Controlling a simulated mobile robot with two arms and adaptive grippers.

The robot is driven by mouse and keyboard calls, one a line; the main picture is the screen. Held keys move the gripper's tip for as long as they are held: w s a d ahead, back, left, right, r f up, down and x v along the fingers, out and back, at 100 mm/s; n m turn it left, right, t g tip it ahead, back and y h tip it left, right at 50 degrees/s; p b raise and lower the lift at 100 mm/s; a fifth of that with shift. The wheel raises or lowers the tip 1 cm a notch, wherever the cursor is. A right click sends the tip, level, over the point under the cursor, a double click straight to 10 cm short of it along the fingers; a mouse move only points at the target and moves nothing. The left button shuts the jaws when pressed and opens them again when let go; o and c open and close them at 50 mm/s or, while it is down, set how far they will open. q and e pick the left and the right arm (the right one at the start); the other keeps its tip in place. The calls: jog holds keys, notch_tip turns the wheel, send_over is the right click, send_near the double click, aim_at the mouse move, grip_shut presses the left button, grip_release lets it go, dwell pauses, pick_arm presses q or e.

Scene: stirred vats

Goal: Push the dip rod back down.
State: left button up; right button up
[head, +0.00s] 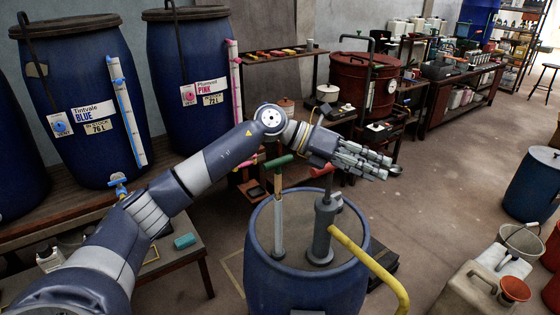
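The dip rod (279,210) stands upright in the top of a blue drum (300,285), with a green T-shaped handle (278,162) well above the lid. A pale wood-coloured section shows under the handle, and the lower part is grey-white. My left gripper (388,168) is past the rod to the right, beyond the drum's top, pointing right. Its grey fingers are stretched out and hold nothing I can see. The gap between them is not clear. My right gripper is out of view.
A grey pump (322,230) with a red handle (322,170) and yellow hose (370,262) stands on the same drum, right of the rod. Labelled blue vats (85,90) line the back left. A beige container (475,290) is at front right.

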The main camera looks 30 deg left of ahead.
pick_arm(q)
jog(key=a+y, duration=0.4)
jog(key=a, duration=0.7)
jog(key=g+y, duration=0.2)
jog(key=y, duration=0.3)
send_near(278, 160)
jog(key=shift+n, duration=0.4)
jog(key=p+x, duration=0.1)
jog(key=x, duration=0.2)
jog(key=p+x, duration=0.1)
jog(key=x, duration=0.3)
jog(key=p+x, duration=0.1)
jog(key=x, duration=0.3)
jog(key=shift+w+a, duration=0.1)
jog(key=shift+a, duration=0.2)
jog(key=shift+c, duration=0.6)
grip_shut()
